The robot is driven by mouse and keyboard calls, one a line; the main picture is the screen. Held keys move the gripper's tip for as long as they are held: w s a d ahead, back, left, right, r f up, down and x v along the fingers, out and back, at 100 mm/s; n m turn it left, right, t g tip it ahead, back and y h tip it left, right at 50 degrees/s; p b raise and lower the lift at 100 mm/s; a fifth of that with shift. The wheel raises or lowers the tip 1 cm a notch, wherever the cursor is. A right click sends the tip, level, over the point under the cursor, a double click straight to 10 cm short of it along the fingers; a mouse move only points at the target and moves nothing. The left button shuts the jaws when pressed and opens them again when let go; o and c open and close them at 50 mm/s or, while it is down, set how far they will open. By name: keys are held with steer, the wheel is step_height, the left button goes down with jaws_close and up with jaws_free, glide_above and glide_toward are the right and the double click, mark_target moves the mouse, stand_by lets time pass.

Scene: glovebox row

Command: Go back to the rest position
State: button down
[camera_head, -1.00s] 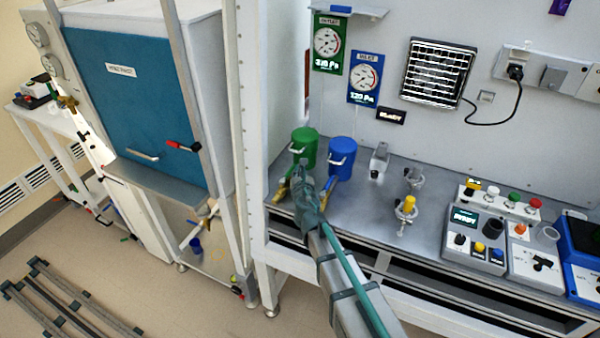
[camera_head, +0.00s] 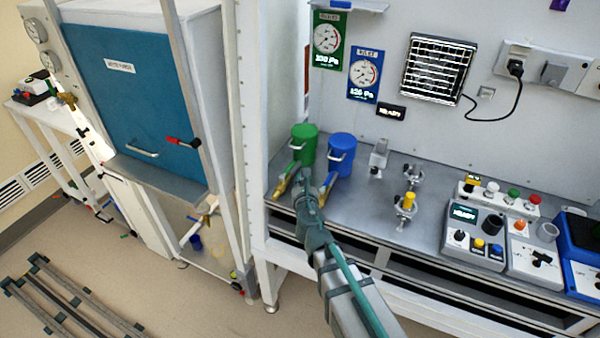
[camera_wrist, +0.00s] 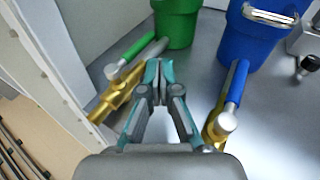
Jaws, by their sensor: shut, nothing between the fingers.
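My gripper (camera_head: 303,176) is in front of the green and blue canisters, above the steel bench top. In the wrist view its teal fingertips (camera_wrist: 157,72) meet and hold nothing. The green canister (camera_head: 304,143) stands at the left of the bench, with the blue canister (camera_head: 341,152) beside it on the right. In the wrist view a brass valve with a green handle (camera_wrist: 130,75) lies left of my fingers, and a brass valve with a blue handle (camera_wrist: 225,112) lies right of them. My fingers appear apart from both valves.
A post (camera_head: 245,150) stands close left of my gripper. Clamps with a yellow knob (camera_head: 407,200) and control boxes (camera_head: 475,235) stand to the right. Two gauges (camera_head: 327,38) hang on the back wall. A blue-fronted cabinet (camera_head: 135,95) is at the left.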

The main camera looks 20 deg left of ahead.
steer(key=v, duration=0.4)
steer(key=shift+s, duration=0.15)
